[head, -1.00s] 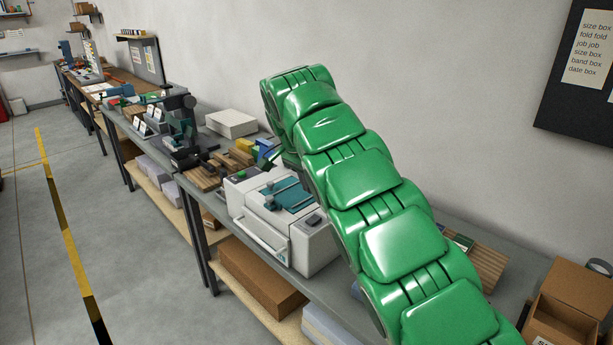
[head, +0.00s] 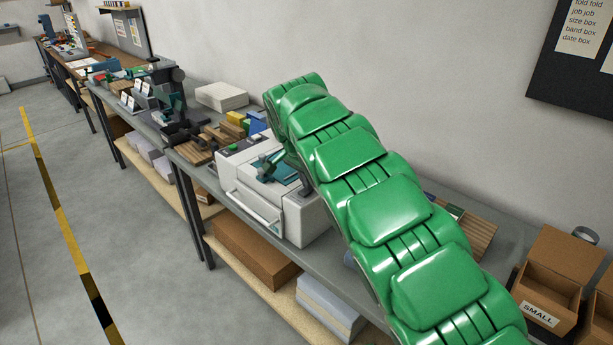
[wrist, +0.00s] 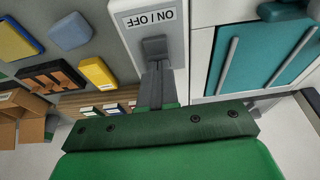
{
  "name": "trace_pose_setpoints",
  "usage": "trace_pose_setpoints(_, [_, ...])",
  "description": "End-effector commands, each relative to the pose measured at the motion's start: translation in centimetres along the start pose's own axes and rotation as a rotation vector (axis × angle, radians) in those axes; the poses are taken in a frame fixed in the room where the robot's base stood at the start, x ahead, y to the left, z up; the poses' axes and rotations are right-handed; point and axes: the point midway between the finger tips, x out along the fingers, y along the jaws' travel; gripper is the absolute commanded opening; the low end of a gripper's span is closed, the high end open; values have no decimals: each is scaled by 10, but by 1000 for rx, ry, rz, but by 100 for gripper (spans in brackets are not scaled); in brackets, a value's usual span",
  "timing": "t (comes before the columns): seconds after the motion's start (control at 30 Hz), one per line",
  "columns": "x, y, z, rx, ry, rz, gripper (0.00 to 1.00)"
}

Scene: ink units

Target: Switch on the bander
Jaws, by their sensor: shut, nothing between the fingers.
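The bander appears to be the white machine (head: 270,218) with a teal top and a front bar handle, on the bench in the head view. In the wrist view its white panel (wrist: 126,50) carries an upside-down ON / OFF label beside a teal plate (wrist: 265,55). My gripper (head: 268,166) is over the machine's top in the head view, partly behind my green arm. In the wrist view my gripper (wrist: 156,62) is shut and empty, its grey fingers pointing at the panel just by the label. The switch itself is largely hidden by the fingers; I cannot tell whether they touch it.
Yellow and blue blocks (wrist: 98,72) and wooden pieces lie beside the machine. A white box (head: 221,97) stands behind, near the wall. A cardboard box marked SMALL (head: 540,311) is at the right. Floor left of the bench is clear.

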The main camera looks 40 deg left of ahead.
Motion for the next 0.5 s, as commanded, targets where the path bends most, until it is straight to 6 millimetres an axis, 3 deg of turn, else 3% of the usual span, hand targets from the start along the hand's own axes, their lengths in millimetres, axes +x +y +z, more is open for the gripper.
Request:
trace_pose_setpoints(0.27, [1, 0, 0, 0, 0, 1, 0])
trace_pose_setpoints(0.5, [17, 1, -8, 1, -2, 5, 0])
